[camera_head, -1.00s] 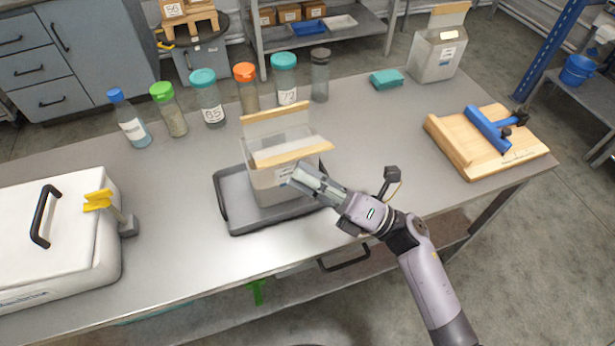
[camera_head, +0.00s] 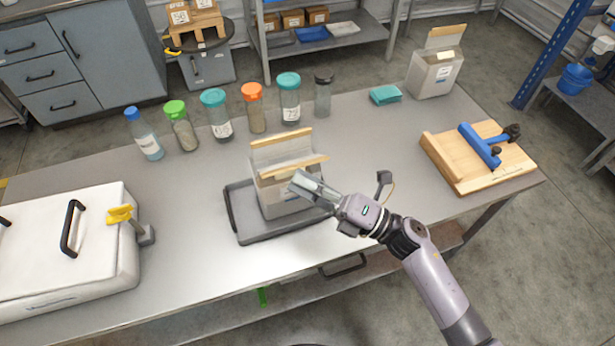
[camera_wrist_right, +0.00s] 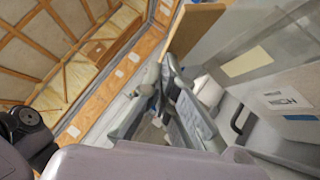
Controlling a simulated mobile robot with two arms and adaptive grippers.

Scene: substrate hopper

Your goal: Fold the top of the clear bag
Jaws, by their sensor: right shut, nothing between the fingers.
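The clear bag (camera_head: 280,203) stands upright on a grey tray in the head view. Its top is open, with a tan strip along the raised back flap (camera_head: 282,137) and another along the front edge (camera_head: 295,167). The bag and its white label also show at the right of the right wrist view (camera_wrist_right: 275,100). My right gripper (camera_head: 297,180) is shut and empty at the front right of the bag's top, just below the front strip. I cannot tell whether it touches the bag. My left gripper is out of view.
The grey tray (camera_head: 236,222) rests on the metal table. Several lidded bottles, one with an orange lid (camera_head: 253,107), stand behind. A white cooler (camera_head: 70,250) is at left. A wooden board with a blue clamp (camera_head: 478,155), a teal block (camera_head: 385,95) and another bag (camera_head: 435,75) are at right.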

